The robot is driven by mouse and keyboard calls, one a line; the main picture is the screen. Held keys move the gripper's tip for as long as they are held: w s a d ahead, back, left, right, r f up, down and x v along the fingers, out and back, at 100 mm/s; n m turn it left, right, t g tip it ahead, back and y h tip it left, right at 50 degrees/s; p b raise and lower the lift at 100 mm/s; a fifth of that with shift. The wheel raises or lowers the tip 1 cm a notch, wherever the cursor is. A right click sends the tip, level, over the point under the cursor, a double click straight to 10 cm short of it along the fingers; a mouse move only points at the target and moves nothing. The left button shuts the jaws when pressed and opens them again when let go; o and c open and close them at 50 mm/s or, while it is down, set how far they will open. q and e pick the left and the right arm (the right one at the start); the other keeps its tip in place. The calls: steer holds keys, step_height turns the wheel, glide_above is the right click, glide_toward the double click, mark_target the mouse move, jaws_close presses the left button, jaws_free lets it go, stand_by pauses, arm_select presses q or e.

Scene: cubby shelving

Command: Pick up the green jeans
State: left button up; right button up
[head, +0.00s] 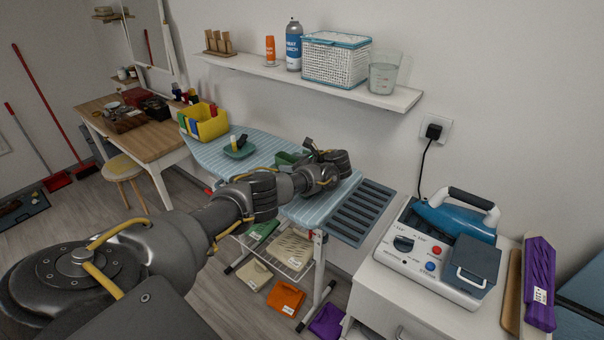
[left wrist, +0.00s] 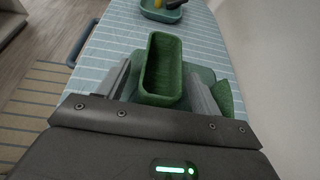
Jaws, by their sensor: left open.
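The green jeans (left wrist: 161,65) lie on the blue striped ironing board (left wrist: 106,45) as a thick green form with a raised rim and a dark hollow. More flat green material shows beside and beneath it. In the head view, only part of the green jeans (head: 287,158) shows on the board; my left gripper and wrist hide the rest. My left gripper (head: 318,172) is over the board. In the left wrist view, the open fingers of the left gripper (left wrist: 160,74) stand on either side of the hollow form; contact is unclear. My right gripper is out of view.
A teal tray (head: 240,150) with small items and a yellow bin (head: 205,122) stand farther left on the board. A wall shelf (head: 310,80) runs above. An iron station (head: 428,252) stands on the white cabinet at right. Folded clothes (head: 286,298) lie below.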

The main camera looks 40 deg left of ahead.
arm_select(q)
jaws_close()
stand_by(0.4)
steer(key=shift+r, duration=0.15)
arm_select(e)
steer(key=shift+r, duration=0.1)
